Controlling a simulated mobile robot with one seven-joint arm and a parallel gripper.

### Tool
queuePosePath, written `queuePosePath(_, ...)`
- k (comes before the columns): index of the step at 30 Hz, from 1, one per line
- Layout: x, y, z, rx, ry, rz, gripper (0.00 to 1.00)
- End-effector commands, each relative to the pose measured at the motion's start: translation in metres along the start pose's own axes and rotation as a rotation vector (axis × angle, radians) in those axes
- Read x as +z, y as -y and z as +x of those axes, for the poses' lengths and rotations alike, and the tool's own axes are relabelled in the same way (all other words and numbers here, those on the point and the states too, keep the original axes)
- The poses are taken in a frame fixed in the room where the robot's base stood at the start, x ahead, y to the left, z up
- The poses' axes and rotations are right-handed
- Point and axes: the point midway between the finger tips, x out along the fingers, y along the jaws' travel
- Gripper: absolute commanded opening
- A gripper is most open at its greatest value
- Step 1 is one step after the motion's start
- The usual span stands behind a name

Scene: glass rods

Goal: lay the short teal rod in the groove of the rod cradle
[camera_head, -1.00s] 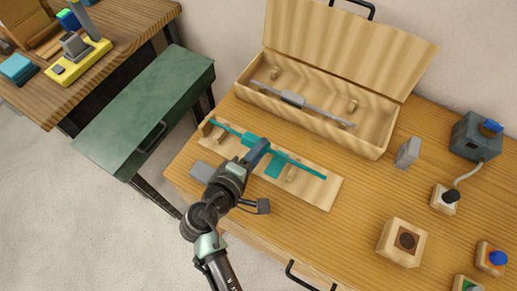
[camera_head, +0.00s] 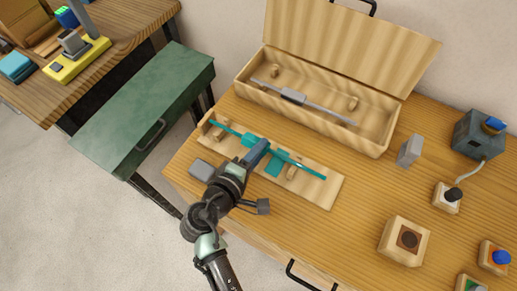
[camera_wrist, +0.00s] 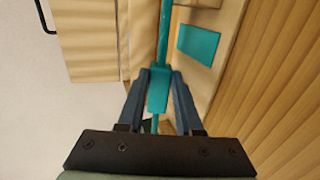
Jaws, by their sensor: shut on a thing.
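The teal rod (camera_head: 310,171), with a thicker teal block at its middle, lies lengthwise over the pale wooden rod cradle (camera_head: 325,195). My gripper (camera_head: 258,150) is shut on that middle block. In the wrist view the rod (camera_wrist: 164,32) runs away between the fingers, and its block (camera_wrist: 158,92) sits between the fingertips (camera_wrist: 158,85). The cradle has a wooden support (camera_head: 292,172) near its right end and another (camera_head: 218,132) near its left. The rod passes over or very near both; I cannot tell whether it touches them. My gripper hides part of the cradle's middle.
A flat teal patch (camera_head: 277,169) lies on the cradle board. Behind stands an open wooden box (camera_head: 375,143) holding a grey rod (camera_head: 325,108). A grey block (camera_head: 409,151) and a wooden button box (camera_head: 403,242) stand to the right. A grey pad (camera_head: 202,170) lies left of my gripper.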

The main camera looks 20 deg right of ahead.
Motion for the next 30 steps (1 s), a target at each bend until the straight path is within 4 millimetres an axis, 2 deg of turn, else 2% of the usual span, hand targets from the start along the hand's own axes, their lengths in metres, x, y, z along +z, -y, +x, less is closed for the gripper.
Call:
queuePosePath(25, -0.0001, 0.0074, 0.0032, 0.001, 0.0, 0.0, 0.0)
queuePosePath(26, -0.0001, 0.0072, 0.0032, 0.001, 0.0, 0.0, 0.36)
queuePosePath(30, -0.0001, 0.007, 0.003, 0.001, 0.0, 0.0, 0.61)
